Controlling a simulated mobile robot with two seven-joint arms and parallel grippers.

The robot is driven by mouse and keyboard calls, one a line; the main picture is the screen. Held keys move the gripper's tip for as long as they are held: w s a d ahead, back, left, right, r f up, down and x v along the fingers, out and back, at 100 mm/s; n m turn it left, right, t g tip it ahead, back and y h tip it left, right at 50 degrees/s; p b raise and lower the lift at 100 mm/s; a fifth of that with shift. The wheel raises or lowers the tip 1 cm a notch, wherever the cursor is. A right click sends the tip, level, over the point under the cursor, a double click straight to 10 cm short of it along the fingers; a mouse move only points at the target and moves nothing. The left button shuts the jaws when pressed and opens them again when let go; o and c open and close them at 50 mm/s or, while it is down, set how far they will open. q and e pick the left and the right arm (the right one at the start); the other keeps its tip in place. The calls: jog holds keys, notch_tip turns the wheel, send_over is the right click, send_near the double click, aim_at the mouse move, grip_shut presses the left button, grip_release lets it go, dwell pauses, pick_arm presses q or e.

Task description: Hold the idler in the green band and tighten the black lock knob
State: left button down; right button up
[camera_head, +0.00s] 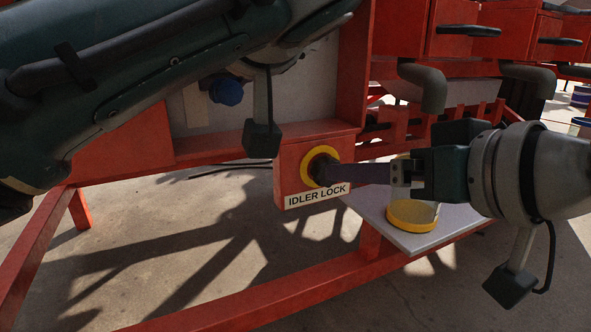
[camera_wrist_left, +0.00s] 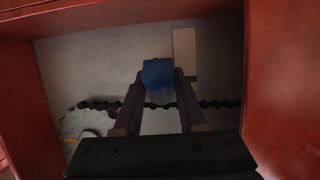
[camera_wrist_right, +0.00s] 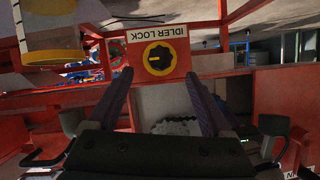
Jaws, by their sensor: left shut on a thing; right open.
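The blue knob (camera_head: 226,90) of the idler stands in front of the pale panel of the red housing. In the left wrist view, my left gripper (camera_wrist_left: 159,78) is shut on this blue knob (camera_wrist_left: 158,72). Its fingers are mostly hidden by my arm in the head view. The black lock knob (camera_wrist_right: 159,58), with a yellow pointer mark and yellow ring, sits above the IDLER LOCK label in the head view. My right gripper (camera_head: 337,173) is open, its fingertips close to this knob; contact is unclear.
A dark chain (camera_wrist_left: 220,104) runs across the panel behind the blue knob. A pale strip (camera_wrist_left: 186,58) stands beside the knob. Red housing walls (camera_wrist_left: 270,80) close in on the left gripper. A grey shelf (camera_head: 455,222) with a yellow-rimmed container (camera_head: 411,215) lies below my right gripper.

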aim_at(318, 172)
jog(key=x, duration=0.7)
jog(key=shift+w+a+f, duration=0.15)
jog(key=shift+w+a, duration=0.05)
jog(key=shift+w, duration=0.05)
grip_shut()
dwell(0.5)
